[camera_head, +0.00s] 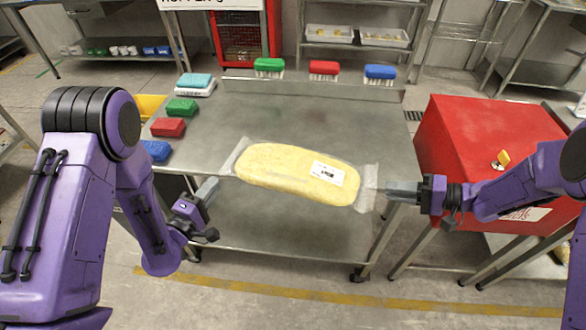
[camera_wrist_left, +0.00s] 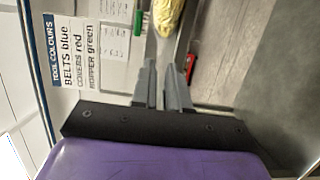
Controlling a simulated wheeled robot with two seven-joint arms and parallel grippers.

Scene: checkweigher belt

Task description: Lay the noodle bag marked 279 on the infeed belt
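A long pale-yellow noodle bag (camera_head: 275,168) with clear wrapped ends hangs above the front of the steel table. It is roughly level, and its right end is slightly lower. It carries a white label whose number is too small to read. My right gripper (camera_head: 376,187) is shut on the bag's right end. In the left wrist view, the bag (camera_wrist_left: 168,16) shows beyond the left gripper (camera_wrist_left: 160,68). I cannot make out an infeed belt.
The steel table (camera_head: 330,118) holds brushes along its back edge and colored blocks along its left side. A red cabinet (camera_head: 490,135) stands at the right. The table's middle is clear. A tool-colour sign (camera_wrist_left: 75,50) shows in the left wrist view.

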